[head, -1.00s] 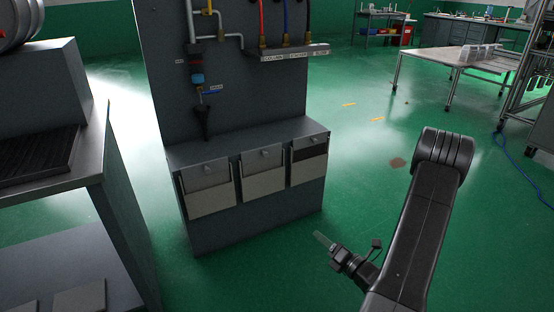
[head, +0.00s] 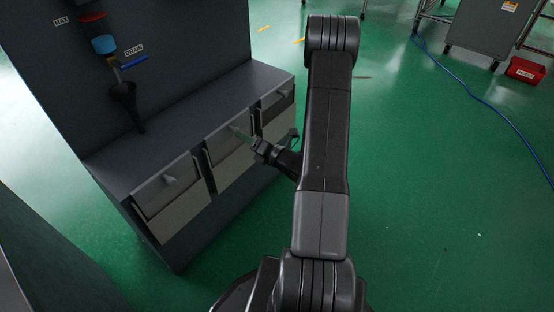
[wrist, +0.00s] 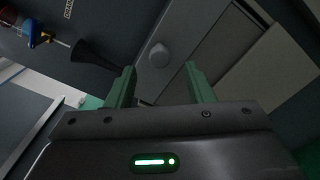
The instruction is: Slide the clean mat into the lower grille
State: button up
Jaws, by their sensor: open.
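My gripper (head: 240,132) is in front of the middle of three tilted grey flaps on a cabinet front; in the wrist view (wrist: 160,86) its green fingers are apart with nothing held between them. A round knob (wrist: 154,53) on a grey panel shows just beyond and between the fingertips, with a gap that I cannot judge. In the head view the middle flap (head: 226,148) is partly behind my gripper. I cannot make out the clean mat or the lower grille in either current view.
The left flap (head: 166,186) and right flap (head: 276,97) flank the middle one. A black funnel (head: 127,104) and blue drain valve (head: 135,61) hang above the cabinet top. A dark unit (head: 40,265) stands at lower left.

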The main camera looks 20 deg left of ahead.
jog(key=shift+b+x, duration=0.35)
jog(key=shift+x, duration=2.35)
jog(key=shift+w, duration=0.1)
grip_shut()
jog(key=shift+r, duration=0.15)
notch_tip(320, 180, up, 25)
jog(key=p, duration=1.8)
jog(key=shift+p, duration=0.3)
jog(key=shift+d, duration=0.15)
